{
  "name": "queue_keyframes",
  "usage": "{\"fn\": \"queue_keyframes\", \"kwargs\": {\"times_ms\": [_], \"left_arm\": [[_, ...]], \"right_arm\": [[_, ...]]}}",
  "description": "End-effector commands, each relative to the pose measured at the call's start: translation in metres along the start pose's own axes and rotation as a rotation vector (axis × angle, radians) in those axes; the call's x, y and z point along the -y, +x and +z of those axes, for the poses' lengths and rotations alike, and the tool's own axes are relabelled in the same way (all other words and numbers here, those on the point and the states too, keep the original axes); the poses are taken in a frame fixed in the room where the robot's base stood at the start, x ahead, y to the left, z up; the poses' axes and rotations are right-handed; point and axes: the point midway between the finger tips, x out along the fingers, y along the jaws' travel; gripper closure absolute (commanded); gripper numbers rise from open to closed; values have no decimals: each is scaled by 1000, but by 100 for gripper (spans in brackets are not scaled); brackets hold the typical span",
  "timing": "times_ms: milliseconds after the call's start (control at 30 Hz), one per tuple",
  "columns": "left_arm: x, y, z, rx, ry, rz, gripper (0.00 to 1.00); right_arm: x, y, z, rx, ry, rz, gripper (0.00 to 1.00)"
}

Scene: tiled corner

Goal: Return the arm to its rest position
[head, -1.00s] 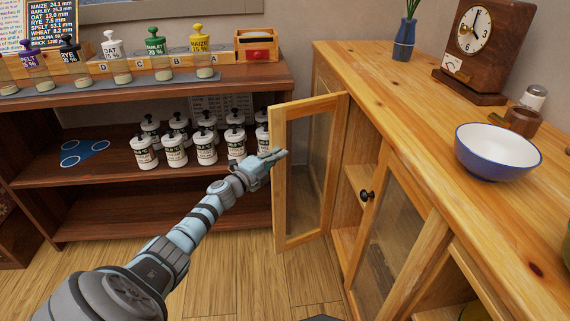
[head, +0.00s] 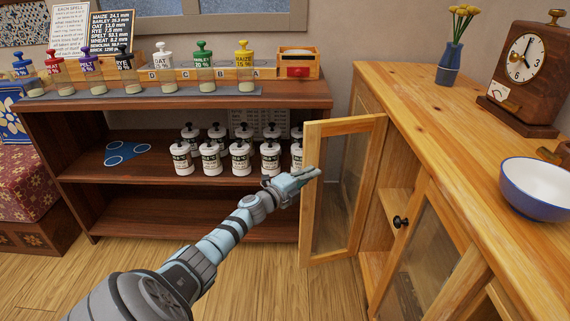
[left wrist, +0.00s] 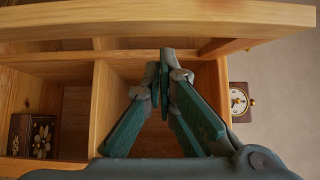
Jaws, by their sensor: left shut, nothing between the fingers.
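My left gripper (head: 304,177) is shut and empty. In the head view its tips are in front of the frame of the open glazed cabinet door (head: 310,195); I cannot tell whether they touch it. In the left wrist view the shut fingers (left wrist: 165,65) point at the wooden cabinet (left wrist: 100,110), with its compartments behind them. My left arm (head: 210,240) reaches in from the lower left. My right gripper is not in view.
The wooden cabinet (head: 425,115) on the right bears a blue and white bowl (head: 535,190), a clock (head: 525,70) and a vase (head: 449,65). A dark shelf (head: 215,195) at the back holds white jars (head: 240,158) and colour-topped bottles (head: 203,58). Floor (head: 260,285) shows bare in front.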

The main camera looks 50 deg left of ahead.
Motion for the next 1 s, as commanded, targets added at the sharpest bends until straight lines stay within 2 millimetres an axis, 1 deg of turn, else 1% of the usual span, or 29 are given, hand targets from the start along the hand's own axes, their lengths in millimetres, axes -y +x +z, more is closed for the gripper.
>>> {"fn": "queue_keyframes", "kwargs": {"times_ms": [33,67,100,200,233,400,500,633,833,900,967,1000], "left_arm": [[5,0,-13,-8,-3,1,100],[6,-1,-24,-14,-5,1,100],[4,-7,-27,-15,2,3,100],[-2,-43,-15,-17,6,5,100],[-4,-51,-14,-19,7,7,100],[0,-77,-7,-17,3,6,100],[3,-91,-2,-17,2,6,100],[2,-97,0,-14,2,2,100],[0,-97,0,-14,1,1,100],[0,-97,1,-12,-23,4,100],[-8,-98,6,13,-104,35,100],[-22,-100,18,63,-187,87,100]], "right_arm": [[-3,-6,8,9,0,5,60],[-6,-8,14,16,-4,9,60],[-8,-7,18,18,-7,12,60],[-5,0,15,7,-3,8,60],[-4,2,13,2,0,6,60],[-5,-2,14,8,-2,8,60],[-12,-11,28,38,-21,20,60],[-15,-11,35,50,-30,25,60],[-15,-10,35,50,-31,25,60],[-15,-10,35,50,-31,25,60],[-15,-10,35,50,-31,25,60],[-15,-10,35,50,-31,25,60]]}}
